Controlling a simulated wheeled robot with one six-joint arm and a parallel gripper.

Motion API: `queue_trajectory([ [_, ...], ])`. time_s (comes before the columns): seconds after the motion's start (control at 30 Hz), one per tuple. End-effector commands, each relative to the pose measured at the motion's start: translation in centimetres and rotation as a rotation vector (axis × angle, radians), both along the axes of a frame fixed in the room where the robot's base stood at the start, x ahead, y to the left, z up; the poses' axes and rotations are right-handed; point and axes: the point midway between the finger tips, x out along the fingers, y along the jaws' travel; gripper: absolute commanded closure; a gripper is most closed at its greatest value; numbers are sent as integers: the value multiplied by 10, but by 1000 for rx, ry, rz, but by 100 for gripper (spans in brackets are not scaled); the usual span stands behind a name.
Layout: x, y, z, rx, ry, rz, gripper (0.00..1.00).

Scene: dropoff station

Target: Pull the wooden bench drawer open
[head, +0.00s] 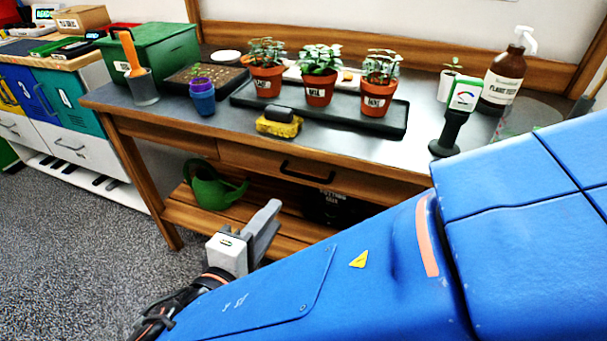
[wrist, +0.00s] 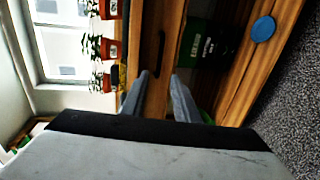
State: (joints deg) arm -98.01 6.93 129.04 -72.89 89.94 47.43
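The wooden bench drawer (head: 240,157) sits in the front of the bench under its grey top and looks closed. Its black bar handle (head: 306,174) runs across the drawer front. In the wrist view, turned sideways, the handle (wrist: 161,48) shows as a dark bar beyond my fingertips. My gripper (head: 270,215) is in front of the bench, lower and to the left of the handle in the head view. In the wrist view my gripper (wrist: 160,76) has its two grey fingers apart with nothing between them. It appears clear of the handle.
The lower shelf holds a green watering can (head: 212,188) and a dark bag (head: 333,207). Floor at left is clear.

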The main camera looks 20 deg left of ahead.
Motion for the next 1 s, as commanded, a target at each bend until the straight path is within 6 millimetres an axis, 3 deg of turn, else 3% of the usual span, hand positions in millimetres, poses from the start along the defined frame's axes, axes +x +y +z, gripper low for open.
queue_trajectory([
  [1.0, 142, -12, -30, -1, 1, -4, 72],
])
